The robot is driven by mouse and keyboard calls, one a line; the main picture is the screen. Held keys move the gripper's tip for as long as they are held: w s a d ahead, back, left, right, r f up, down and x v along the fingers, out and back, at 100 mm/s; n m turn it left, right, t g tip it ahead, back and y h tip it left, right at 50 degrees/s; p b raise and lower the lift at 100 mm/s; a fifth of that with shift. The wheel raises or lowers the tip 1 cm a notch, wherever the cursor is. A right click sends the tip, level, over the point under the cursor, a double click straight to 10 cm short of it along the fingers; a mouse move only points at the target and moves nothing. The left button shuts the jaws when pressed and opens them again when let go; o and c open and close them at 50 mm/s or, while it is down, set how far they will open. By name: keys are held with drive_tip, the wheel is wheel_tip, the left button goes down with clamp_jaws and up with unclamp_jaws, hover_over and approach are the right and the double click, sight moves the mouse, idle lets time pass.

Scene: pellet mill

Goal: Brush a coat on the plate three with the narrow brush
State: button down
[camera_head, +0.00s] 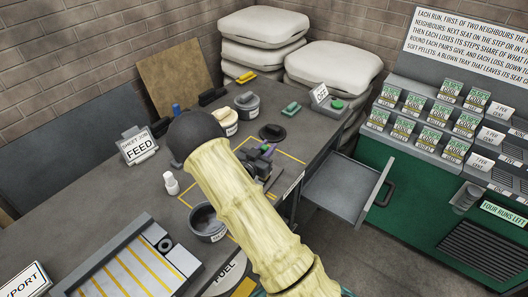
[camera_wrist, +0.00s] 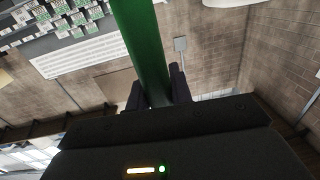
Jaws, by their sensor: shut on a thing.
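My gripper (camera_wrist: 156,92) is shut on a long green bar (camera_wrist: 143,40), which runs up out of the wrist view between the two dark fingers. Its far end is out of view, so I cannot tell whether it is the narrow brush. In the head view my gripper (camera_head: 262,160) is over the bench, inside the yellow-lined area, and my pale-sleeved arm partly covers it. I cannot pick out plate three or read a number on any plate.
The grey bench (camera_head: 85,205) carries round pots, including a dark one (camera_head: 207,222), a small white bottle (camera_head: 171,183), a FEED sign (camera_head: 138,147) and a yellow-striped tray (camera_head: 135,271). An open drawer (camera_head: 345,188) juts out at right, near a green cabinet (camera_head: 425,205).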

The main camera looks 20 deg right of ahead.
drive_tip(key=b+x, duration=0.1)
drive_tip(key=x, duration=0.4)
drive_tip(key=shift+w+d, duration=0.15)
drive_tip(key=shift+d, duration=0.05)
idle(0.5)
drive_tip(key=w+a+b, duration=0.1)
drive_tip(key=w+a, duration=0.2)
drive_tip(key=shift+w, duration=0.15)
idle(0.7)
idle(0.3)
drive_tip(key=v, duration=1.2)
drive_tip(key=shift+a, duration=0.2)
idle(1.0)
drive_tip(key=shift+d, duration=0.1)
